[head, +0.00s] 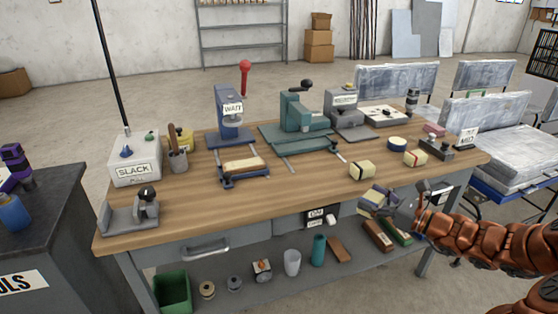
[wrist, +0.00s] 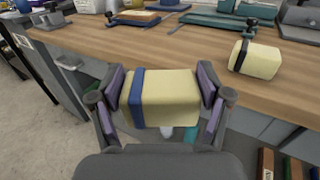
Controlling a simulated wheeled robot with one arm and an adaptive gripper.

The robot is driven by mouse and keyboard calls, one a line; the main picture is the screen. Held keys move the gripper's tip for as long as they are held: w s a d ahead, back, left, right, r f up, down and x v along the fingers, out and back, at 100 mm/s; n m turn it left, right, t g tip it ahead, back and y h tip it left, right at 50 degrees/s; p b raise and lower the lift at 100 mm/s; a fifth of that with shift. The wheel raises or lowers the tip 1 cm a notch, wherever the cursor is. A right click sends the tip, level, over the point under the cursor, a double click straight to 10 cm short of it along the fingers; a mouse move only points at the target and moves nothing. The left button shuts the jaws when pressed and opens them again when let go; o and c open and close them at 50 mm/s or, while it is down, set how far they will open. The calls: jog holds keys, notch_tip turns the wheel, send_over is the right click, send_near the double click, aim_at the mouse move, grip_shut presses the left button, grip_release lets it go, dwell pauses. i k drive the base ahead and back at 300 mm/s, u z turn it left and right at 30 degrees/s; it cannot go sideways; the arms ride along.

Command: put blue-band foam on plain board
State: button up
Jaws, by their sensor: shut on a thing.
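The cream foam block with a blue band (wrist: 165,98) is between the two fingers of my gripper (wrist: 163,95), which is shut on it. The band is at the block's left end in the wrist view. In the head view my gripper (head: 380,200) is at the bench's front edge, right of centre, and the foam is mostly hidden by the fingers. A flat tan piece (head: 243,165) lies on a frame below the blue press marked WAIT. I cannot tell whether it is the plain board. A brown board (head: 339,250) lies on the lower shelf.
A dark-banded foam block (head: 362,171) and a red-banded one (head: 416,157) stand on the bench (head: 300,185) near my gripper. A green press (head: 295,125) stands behind.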

aim_at(243, 163)
jog(key=z, duration=2.15)
jog(key=k, duration=2.15)
jog(key=u, duration=2.3)
jog(key=i, duration=1.5)
